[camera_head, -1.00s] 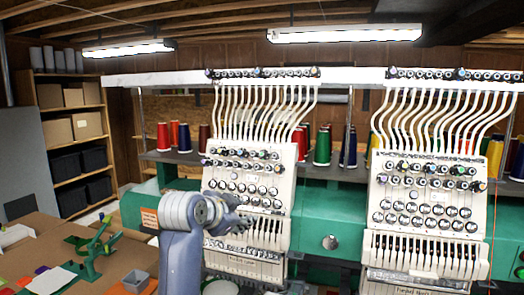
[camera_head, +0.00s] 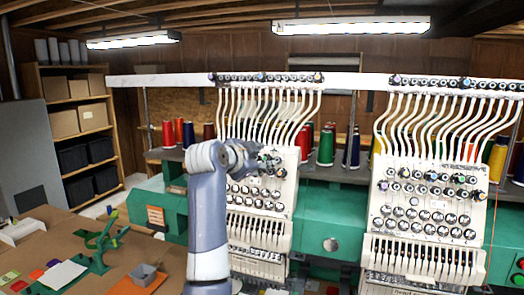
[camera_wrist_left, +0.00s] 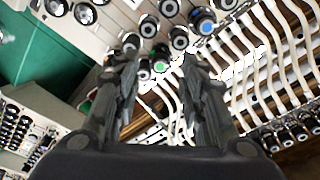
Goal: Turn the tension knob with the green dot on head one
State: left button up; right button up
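The left embroidery head (camera_head: 262,205) has rows of round tension knobs on its cream panel. In the left wrist view, a knob with a green dot (camera_wrist_left: 160,67) shows between the fingertips of my left gripper (camera_wrist_left: 160,62). The fingers are apart, one on each side of that knob; I cannot tell whether they touch it. A knob with a blue dot (camera_wrist_left: 206,25) lies above and to the right. In the head view, my left gripper (camera_head: 254,160) is at the upper knob rows and hides some of them. My right gripper is not in view.
A second head (camera_head: 428,210) stands to the right. White thread tubes (camera_head: 270,108) rise above the left head. Thread cones (camera_head: 326,146) stand on the shelf behind. A brown table (camera_head: 60,235) at lower left holds a green stand (camera_head: 98,240) and a grey box (camera_head: 145,272).

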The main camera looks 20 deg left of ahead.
pick_arm(q)
jog(key=shift+w+f, duration=0.2)
jog(key=shift+w, duration=0.45)
jog(key=shift+w+f, duration=0.1)
jog(key=shift+w, duration=0.1)
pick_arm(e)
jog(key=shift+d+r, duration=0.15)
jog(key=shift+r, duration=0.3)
pick_arm(q)
jog(key=shift+d, duration=0.1)
jog(key=shift+c, duration=0.3)
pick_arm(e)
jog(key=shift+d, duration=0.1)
pick_arm(q)
grip_shut()
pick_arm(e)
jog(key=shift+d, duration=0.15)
